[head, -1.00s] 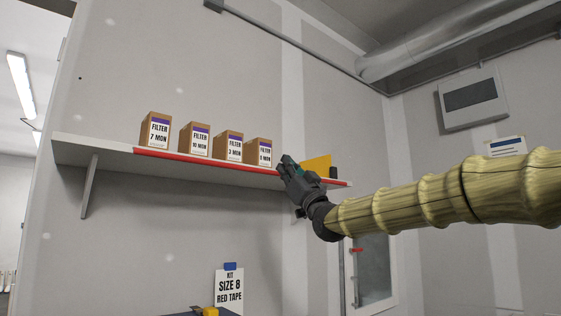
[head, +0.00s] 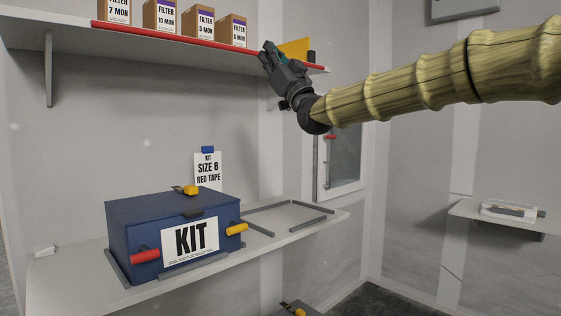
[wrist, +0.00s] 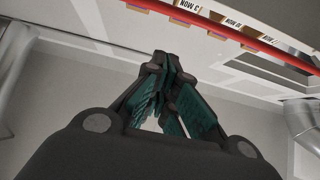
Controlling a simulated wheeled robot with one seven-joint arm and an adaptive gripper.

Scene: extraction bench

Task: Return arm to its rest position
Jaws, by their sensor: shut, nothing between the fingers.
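My gripper (head: 268,50) is at the end of my outstretched arm, in front of the right end of the upper shelf in the head view. Its fingers are shut and hold nothing. In the wrist view the closed fingertips (wrist: 165,60) meet at the middle, with the shelf's red edge above and to the right. My arm, in a ribbed yellowish cover, reaches in from the upper right of the head view.
Filter boxes (head: 200,22) stand on the upper shelf (head: 70,38), with a yellow item (head: 296,47) beside my gripper. Below, a blue KIT box (head: 140,215) sits on the bench (head: 65,285), near a sign (head: 208,172). A side shelf (head: 480,214) is at right.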

